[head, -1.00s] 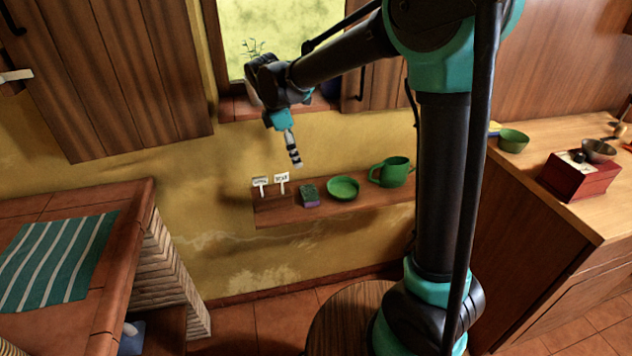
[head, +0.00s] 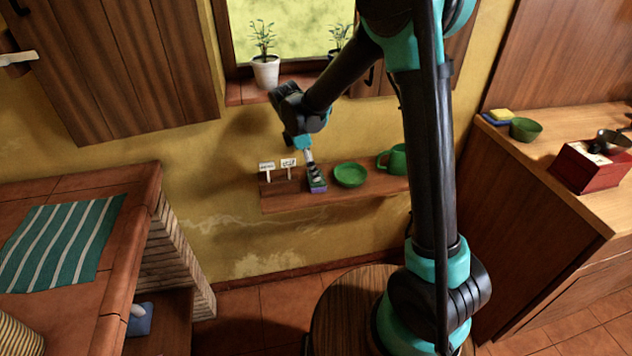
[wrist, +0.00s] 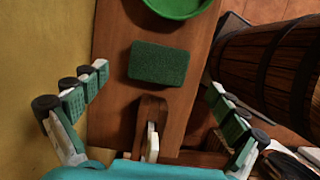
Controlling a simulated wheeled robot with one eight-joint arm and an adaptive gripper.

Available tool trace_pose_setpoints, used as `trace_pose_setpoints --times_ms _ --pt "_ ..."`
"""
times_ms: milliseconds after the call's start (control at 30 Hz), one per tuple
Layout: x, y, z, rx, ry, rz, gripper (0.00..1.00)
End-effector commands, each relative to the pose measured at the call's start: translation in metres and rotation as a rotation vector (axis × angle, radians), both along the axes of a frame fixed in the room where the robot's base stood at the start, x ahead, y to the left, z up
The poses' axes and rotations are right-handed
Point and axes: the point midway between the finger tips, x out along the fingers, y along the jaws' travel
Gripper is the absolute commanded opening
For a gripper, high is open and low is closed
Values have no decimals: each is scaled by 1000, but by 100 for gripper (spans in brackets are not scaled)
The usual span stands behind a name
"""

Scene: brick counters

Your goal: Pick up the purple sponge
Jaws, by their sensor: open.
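The purple sponge (head: 317,187) sits on the wooden wall shelf (head: 285,193), its purple lower part showing in the head view. In the wrist view the sponge (wrist: 159,64) shows a dark green scouring top and lies flat on the shelf, between and ahead of my fingers. My gripper (head: 314,176) points down at the sponge in the head view and partly covers it. In the wrist view my gripper (wrist: 157,82) has its two fingers wide apart, one on each side of the shelf, with nothing between them touching. I cannot tell the exact height above the sponge.
The yellow wall is close behind. A wooden barrel (wrist: 270,65) shows below right in the wrist view.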

Motion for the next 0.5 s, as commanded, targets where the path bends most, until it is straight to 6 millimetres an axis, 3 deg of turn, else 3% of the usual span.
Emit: trace_pose_setpoints --times_ms 300,500 --pt "4 -8 -41 0 0 -1 97" --pt "4 -10 -48 0 0 -1 97"
